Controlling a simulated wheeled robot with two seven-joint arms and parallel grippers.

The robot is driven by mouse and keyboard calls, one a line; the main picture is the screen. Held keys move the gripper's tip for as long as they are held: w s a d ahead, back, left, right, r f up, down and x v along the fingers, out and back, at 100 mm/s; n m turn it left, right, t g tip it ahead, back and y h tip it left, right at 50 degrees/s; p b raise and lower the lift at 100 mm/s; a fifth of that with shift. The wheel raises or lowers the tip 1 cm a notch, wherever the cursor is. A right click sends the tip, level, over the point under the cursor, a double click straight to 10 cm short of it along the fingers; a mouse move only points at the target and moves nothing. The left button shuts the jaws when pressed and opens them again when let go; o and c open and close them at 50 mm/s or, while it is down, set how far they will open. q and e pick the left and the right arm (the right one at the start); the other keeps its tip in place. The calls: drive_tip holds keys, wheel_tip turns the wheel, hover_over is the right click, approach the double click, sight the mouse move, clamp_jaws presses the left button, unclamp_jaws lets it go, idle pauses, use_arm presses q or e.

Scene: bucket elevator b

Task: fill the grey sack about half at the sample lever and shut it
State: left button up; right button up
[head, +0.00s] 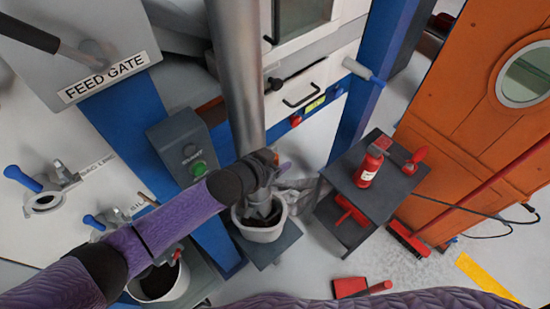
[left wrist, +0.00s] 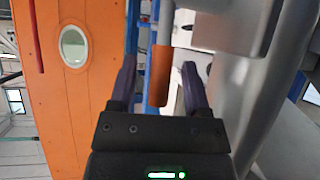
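My left gripper (head: 284,167) is beside the steel pipe in the head view, partly hidden by its own wrist. In the left wrist view its two fingers (left wrist: 158,88) are spread apart. An orange-brown handle (left wrist: 159,75), which looks like the sample lever's grip, shows between them with gaps on both sides. A crumpled grey thing (head: 298,188), probably the grey sack, shows just behind the gripper; its mouth and filling cannot be made out. My right gripper is out of view.
A white bucket (head: 262,232) stands below the pipe (head: 237,70); another bucket (head: 160,282) with dark contents is at lower left. An orange door (head: 480,110) is at right.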

use_arm(q)
drive_tip(key=shift+s+r, duration=0.1)
drive_tip(key=p+v, duration=0.2)
drive_tip(key=v, duration=0.7)
drive_tip(key=shift+s+a, duration=0.2)
drive_tip(key=shift+s, duration=0.05)
drive_tip(key=shift+r, duration=0.1)
idle(0.9)
idle(0.5)
